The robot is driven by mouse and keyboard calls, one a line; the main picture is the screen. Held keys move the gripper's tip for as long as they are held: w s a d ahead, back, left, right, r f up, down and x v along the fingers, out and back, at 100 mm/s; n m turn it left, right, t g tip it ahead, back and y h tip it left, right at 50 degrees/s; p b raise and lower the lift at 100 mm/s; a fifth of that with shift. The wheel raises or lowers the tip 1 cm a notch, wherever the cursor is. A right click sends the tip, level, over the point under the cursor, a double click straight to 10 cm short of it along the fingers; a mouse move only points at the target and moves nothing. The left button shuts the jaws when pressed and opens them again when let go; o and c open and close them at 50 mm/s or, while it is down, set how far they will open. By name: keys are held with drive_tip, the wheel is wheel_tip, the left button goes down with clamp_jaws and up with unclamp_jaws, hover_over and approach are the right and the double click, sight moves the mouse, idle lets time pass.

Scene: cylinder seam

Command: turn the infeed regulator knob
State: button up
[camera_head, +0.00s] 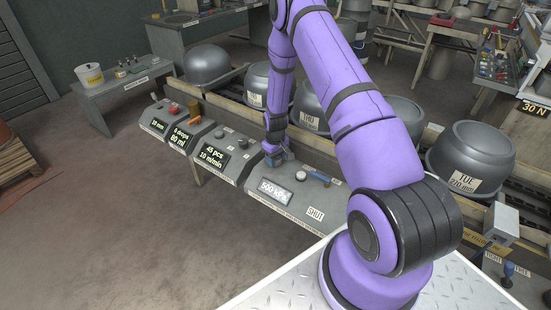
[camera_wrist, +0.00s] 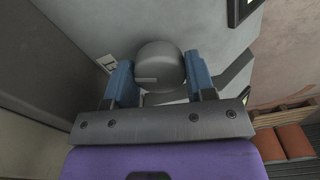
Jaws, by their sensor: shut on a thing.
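A round grey knob (camera_wrist: 160,66) with a pale line mark sits on a grey panel in the wrist view. My gripper (camera_wrist: 159,82) has a blue finger on each side of the knob and is shut on it. In the head view my gripper (camera_head: 277,153) is down at the grey control console (camera_head: 250,186), just above the display reading 500 kPa (camera_head: 276,191). The knob is hidden there behind my gripper. Which label belongs to the knob cannot be read in the wrist view.
A blue-handled lever (camera_head: 318,176) and a white button (camera_head: 300,175) are right of my gripper on the console. Other panels with displays (camera_head: 214,156) stand to the left. Grey pots (camera_head: 472,158) line the conveyor behind. The floor (camera_head: 150,230) in front is clear.

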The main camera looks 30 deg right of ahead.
sight(276, 158)
drive_tip(key=m, duration=1.3)
drive_tip(key=shift+m, duration=0.5)
drive_tip(key=o, duration=0.9)
drive_tip(key=shift+o, duration=0.2)
drive_tip(key=shift+r, duration=0.15)
wheel_tip(276, 158, up, 11)
drive_tip(key=shift+f, duration=0.2)
